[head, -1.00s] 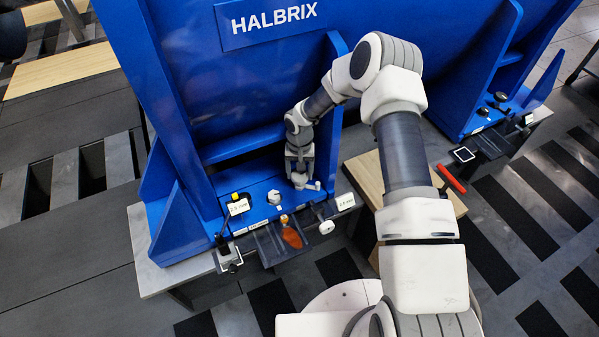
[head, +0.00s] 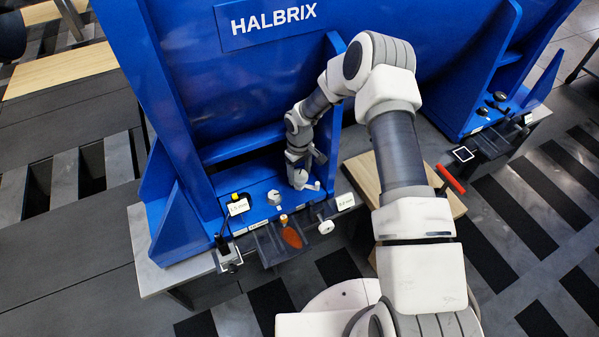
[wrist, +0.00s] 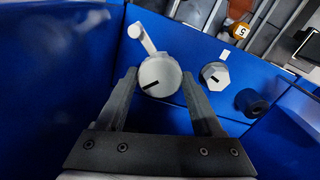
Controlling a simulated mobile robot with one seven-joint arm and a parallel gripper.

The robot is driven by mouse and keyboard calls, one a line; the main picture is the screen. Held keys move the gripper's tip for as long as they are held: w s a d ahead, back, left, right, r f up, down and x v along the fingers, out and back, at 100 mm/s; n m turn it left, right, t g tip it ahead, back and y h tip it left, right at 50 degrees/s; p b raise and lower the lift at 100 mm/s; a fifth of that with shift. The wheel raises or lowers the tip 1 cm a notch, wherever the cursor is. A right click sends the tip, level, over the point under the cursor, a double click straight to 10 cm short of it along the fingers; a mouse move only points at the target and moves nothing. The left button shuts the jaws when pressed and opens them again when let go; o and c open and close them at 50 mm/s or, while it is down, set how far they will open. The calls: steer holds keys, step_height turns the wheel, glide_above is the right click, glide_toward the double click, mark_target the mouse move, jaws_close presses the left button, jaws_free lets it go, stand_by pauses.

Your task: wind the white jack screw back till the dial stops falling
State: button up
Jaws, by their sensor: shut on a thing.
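My gripper (wrist: 160,82) is shut on a round white knob (wrist: 161,75), one finger at each side. The knob has a black mark on its face and a short crank arm (wrist: 146,38) on its far side. In the head view, my gripper (head: 298,178) is low over the blue foot of the machine, and the crank arm sticks out to the right. A separate white round screw head (head: 326,227) sits at the front edge, below a white readout (head: 346,201). Another readout (head: 238,206) stands at the left; the digits on both are too small to read surely.
A grey-white hex head (wrist: 213,75) stands beside the held knob, with a dark blue round piece (wrist: 252,103) beyond. A dark tray (head: 270,246) with an orange piece (head: 291,238) lies at the front. Blue walls (head: 330,130) rise close around my gripper.

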mark_target(300, 175)
steer(key=shift+r, duration=0.15)
stand_by(0.4)
steer(key=o, duration=1.4)
step_height(300, 175, up, 7)
steer(key=p, duration=0.2)
steer(key=shift+r+p, duration=0.2)
steer(key=shift+p, duration=0.2)
stand_by(0.5)
